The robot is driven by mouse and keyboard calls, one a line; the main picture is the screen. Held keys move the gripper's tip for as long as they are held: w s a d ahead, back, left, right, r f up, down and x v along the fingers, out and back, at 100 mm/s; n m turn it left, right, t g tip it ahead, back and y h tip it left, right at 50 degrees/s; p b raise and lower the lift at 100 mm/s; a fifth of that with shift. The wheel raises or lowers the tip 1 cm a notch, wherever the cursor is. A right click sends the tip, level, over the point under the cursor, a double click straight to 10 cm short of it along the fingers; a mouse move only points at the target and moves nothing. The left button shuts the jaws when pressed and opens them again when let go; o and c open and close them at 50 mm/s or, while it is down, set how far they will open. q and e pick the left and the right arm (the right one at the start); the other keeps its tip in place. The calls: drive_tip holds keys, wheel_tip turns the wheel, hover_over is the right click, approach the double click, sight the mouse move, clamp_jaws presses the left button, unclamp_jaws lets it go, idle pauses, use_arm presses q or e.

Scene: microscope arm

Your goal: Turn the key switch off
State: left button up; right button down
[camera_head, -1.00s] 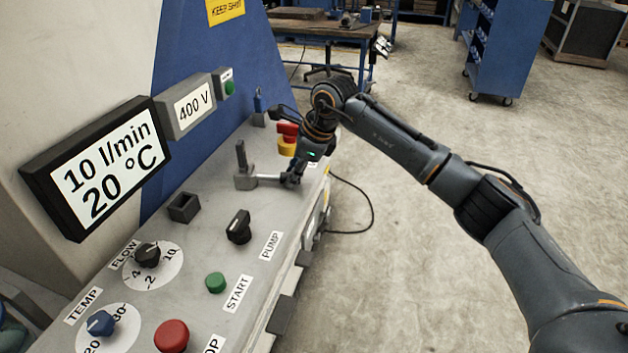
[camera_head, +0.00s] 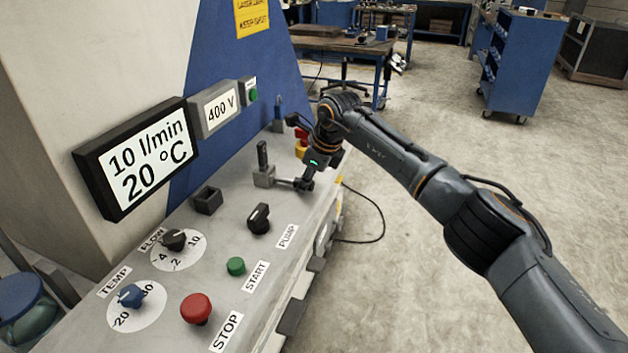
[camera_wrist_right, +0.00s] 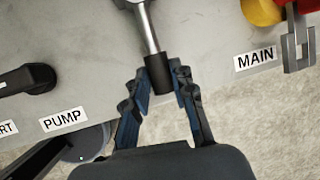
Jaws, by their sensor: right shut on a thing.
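My right gripper (camera_head: 303,184) is at the front edge of the sloped grey panel. In the wrist view, the fingers of my right gripper (camera_wrist_right: 165,95) are on both sides of the black end of a silver lever (camera_wrist_right: 148,25) and shut on it. In the head view the silver lever (camera_head: 284,181) runs from a grey block with an upright dark handle (camera_head: 263,160), mostly hidden near the gripper. No label in view names a key switch. My left gripper is out of view.
A red and yellow switch (camera_head: 301,148) is partly hidden behind my right gripper; the MAIN label (camera_wrist_right: 255,57) is near it in the wrist view. A black PUMP knob (camera_head: 258,218), green START button (camera_head: 236,266) and red STOP button (camera_head: 196,308) are nearer. Open floor is at the right.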

drive_tip(key=c, duration=1.1)
unclamp_jaws()
drive_tip(key=shift+r, duration=0.15)
drive_tip(key=v, duration=1.2)
